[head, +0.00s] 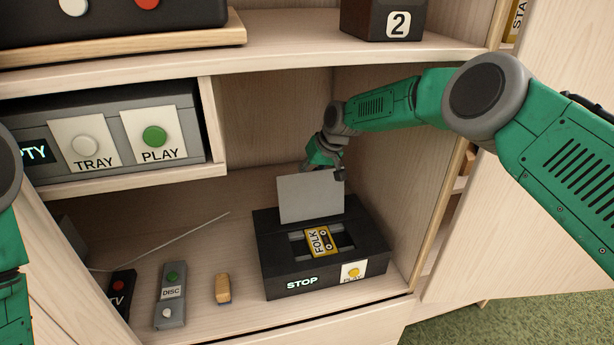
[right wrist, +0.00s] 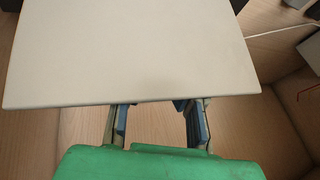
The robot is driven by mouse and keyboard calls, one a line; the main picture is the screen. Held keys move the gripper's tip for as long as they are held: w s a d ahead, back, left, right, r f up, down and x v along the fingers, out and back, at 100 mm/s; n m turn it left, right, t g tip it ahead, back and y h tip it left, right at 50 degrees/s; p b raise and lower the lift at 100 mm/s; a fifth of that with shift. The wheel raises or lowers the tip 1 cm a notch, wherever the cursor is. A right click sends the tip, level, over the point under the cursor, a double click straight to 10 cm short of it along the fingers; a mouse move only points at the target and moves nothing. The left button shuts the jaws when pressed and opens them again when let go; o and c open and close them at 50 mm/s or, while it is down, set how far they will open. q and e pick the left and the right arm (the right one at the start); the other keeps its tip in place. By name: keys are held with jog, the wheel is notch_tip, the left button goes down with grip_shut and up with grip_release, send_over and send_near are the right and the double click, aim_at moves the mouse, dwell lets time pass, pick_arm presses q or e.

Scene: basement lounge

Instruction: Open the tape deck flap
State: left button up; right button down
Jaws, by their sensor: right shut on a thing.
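The black tape deck (head: 325,282) sits on the lower shelf, with STOP lit on its front and a PLAY button (head: 354,271). Its light grey flap (head: 310,198) stands nearly upright at the back of the deck top. The opening below shows a yellow FOLK cassette (head: 318,242). My right gripper (head: 328,168) is at the flap's upper edge, shut on it, its fingertips partly hidden behind it. In the right wrist view the flap (right wrist: 130,50) covers the finger ends (right wrist: 158,112). My left gripper is out of view; only part of its arm shows.
Left of the deck lie a small wooden block (head: 222,289), a DISC remote (head: 171,295) and a TV remote (head: 119,296). A thin rod (head: 165,244) rises behind them. A grey player (head: 110,135) with TRAY and PLAY buttons fills the shelf above. The cabinet wall is close on the right.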

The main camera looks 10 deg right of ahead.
jog(key=shift+w+d+r, duration=0.25)
jog(key=shift+w+r, duration=0.1)
jog(key=c, duration=1.4)
grip_release()
jog(key=shift+s+f, duration=0.15)
jog(key=shift+f, duration=0.05)
